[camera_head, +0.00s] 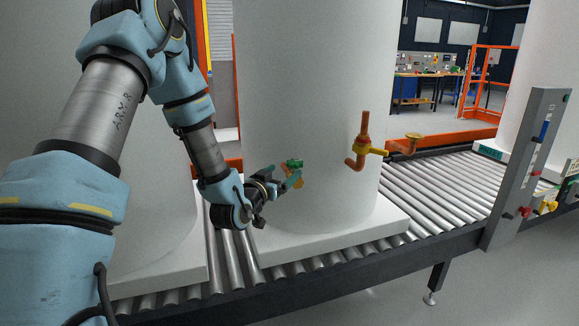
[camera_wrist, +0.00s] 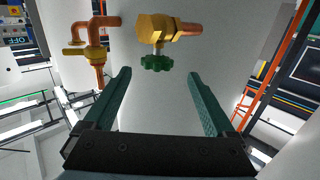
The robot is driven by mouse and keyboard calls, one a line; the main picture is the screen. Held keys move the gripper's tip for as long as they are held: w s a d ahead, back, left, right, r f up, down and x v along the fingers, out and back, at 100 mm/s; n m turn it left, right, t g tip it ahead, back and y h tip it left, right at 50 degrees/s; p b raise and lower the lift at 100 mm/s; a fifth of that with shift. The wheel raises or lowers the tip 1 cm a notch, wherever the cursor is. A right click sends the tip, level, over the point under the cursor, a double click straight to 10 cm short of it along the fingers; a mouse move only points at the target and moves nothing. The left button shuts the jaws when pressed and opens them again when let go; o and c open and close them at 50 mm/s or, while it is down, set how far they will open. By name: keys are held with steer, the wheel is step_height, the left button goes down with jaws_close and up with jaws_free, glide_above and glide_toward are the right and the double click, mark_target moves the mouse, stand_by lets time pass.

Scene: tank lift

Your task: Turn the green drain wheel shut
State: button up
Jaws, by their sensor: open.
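The green drain wheel (camera_wrist: 157,63) sits on a short stem under a brass valve body (camera_wrist: 155,28) with a copper stub, on the white tank (camera_head: 315,90). The wheel also shows in the head view (camera_head: 295,163), low on the tank, with part of the valve hidden by my gripper. My gripper (camera_head: 293,180) is close in front of it. In the wrist view my gripper (camera_wrist: 165,82) has its two green fingers spread wide and nothing between them. The wheel lies just beyond the fingertips, roughly centred between them and apart from both.
A copper pipe with a yellow-handled valve (camera_head: 368,148) stands out from the tank to the right. The tank's white base (camera_head: 330,238) rests on a roller conveyor (camera_head: 450,190). A grey post (camera_head: 525,170) with coloured fittings stands at the right. Another white tank (camera_head: 150,240) is behind my arm.

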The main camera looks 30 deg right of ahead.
mark_target(299, 160)
steer(key=shift+s+d+h, duration=0.1)
steer(key=shift+s+h, duration=0.05)
steer(key=shift+h, duration=0.15)
steer(key=shift+d+r, duration=0.1)
steer(key=shift+d, duration=0.1)
steer(key=p+x, duration=0.3)
steer(key=x, duration=0.7)
steer(key=c, duration=1.4)
steer(key=shift+o, duration=0.2)
